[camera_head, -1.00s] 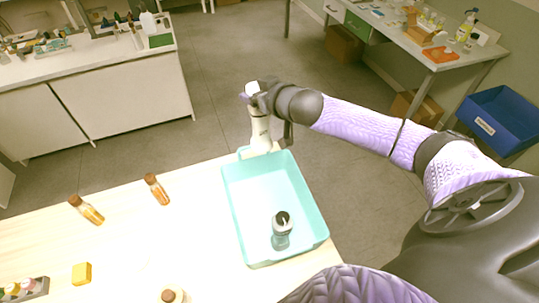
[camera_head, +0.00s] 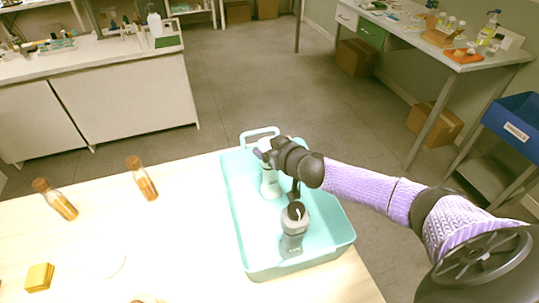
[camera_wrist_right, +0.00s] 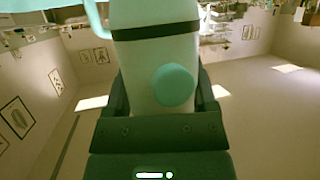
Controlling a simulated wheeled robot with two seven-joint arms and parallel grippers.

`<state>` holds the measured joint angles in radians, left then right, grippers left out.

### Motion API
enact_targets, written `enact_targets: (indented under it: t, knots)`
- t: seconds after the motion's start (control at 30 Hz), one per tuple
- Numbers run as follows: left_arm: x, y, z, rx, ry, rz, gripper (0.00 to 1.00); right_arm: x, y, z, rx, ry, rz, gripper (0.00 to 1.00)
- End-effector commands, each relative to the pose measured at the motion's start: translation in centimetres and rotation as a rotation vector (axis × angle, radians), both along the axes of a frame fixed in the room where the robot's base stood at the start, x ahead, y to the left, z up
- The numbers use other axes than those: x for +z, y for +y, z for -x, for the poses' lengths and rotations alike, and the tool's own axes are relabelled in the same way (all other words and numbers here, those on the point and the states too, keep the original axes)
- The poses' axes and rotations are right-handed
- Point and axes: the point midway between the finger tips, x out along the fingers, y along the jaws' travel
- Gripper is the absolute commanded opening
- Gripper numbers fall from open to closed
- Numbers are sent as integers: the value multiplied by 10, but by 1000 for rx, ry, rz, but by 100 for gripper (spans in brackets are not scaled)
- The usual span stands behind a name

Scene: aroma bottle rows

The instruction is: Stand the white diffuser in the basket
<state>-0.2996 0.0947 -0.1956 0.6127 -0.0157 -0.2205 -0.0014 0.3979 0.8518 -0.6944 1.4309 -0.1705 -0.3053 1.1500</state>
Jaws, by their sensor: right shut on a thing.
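The white diffuser (camera_head: 270,184) is upright inside the far part of the teal basket (camera_head: 300,267). My right gripper (camera_head: 268,153) is shut on its upper part. In the right wrist view the diffuser (camera_wrist_right: 150,60) shows a dark band and a round teal button, with the right gripper's fingers (camera_wrist_right: 163,103) on both sides of it. I cannot tell whether its base touches the basket floor. A grey bottle-like diffuser (camera_head: 294,228) stands in the near part of the basket. My left gripper is not in view.
Two amber bottles with brown caps (camera_head: 142,180) (camera_head: 56,200) and a yellow block (camera_head: 39,277) are on the pale table (camera_head: 180,235) left of the basket. The table between bottles and basket is clear. The basket's handle (camera_head: 260,135) rises at its far end.

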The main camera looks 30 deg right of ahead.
Motion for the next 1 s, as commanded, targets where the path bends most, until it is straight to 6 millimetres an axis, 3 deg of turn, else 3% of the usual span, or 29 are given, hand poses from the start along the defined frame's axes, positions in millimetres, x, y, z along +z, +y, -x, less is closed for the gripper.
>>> enact_targets:
  t: [0.3,0.33,0.43,0.73,1.0]
  knots:
    - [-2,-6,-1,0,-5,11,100,-4,0,0,-1,-1,0,0]
    - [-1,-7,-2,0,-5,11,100,-3,0,0,-1,0,0,79]
    - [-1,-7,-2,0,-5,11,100,-3,0,0,-1,0,0,100]
    - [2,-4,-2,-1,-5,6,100,1,0,3,0,0,0,100]
    - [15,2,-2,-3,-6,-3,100,18,-2,45,0,3,-1,100]
